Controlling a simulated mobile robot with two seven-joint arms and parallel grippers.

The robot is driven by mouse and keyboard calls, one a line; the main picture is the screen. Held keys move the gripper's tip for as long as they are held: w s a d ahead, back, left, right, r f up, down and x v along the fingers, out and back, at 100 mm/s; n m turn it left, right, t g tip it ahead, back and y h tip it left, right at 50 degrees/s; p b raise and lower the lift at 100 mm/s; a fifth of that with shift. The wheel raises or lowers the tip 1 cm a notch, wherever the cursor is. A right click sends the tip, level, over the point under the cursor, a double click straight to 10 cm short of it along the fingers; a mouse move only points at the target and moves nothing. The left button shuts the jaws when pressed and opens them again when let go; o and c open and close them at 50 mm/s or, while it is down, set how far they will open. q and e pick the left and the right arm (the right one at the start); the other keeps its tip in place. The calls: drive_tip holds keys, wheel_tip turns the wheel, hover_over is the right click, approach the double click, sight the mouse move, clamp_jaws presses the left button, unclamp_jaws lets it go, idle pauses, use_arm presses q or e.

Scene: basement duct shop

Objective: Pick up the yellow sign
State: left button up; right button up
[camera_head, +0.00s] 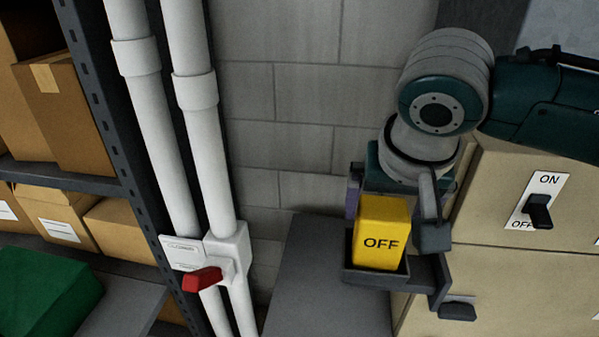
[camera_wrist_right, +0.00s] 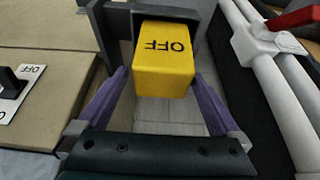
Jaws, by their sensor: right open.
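The yellow sign (camera_head: 381,232), a block marked OFF, sits upright in a dark grey holder (camera_head: 373,279) in the head view. It also shows in the right wrist view (camera_wrist_right: 165,68), with its lettering upside down. My right gripper (camera_head: 391,208) is open just behind and above the sign in the head view. In the right wrist view its purple fingers (camera_wrist_right: 164,88) lie spread on either side of the sign, with gaps visible. I cannot tell whether either finger touches it. My left gripper is not in view.
A beige cabinet (camera_head: 480,285) with an ON/OFF switch (camera_head: 539,211) stands right of the holder. White pipes (camera_head: 207,135) with a red valve handle (camera_head: 202,280) run on the left. Beyond them is a shelf (camera_head: 95,105) with cardboard boxes (camera_head: 62,118) and a green box (camera_head: 42,300).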

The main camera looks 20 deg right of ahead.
drive_tip(key=shift+p+x, duration=0.6)
drive_tip(key=shift+x, duration=1.7)
drive_tip(key=shift+a, duration=0.1)
drive_tip(key=c, duration=1.3)
drive_tip(key=shift+o, duration=0.2)
drive_tip(key=shift+r, duration=0.1)
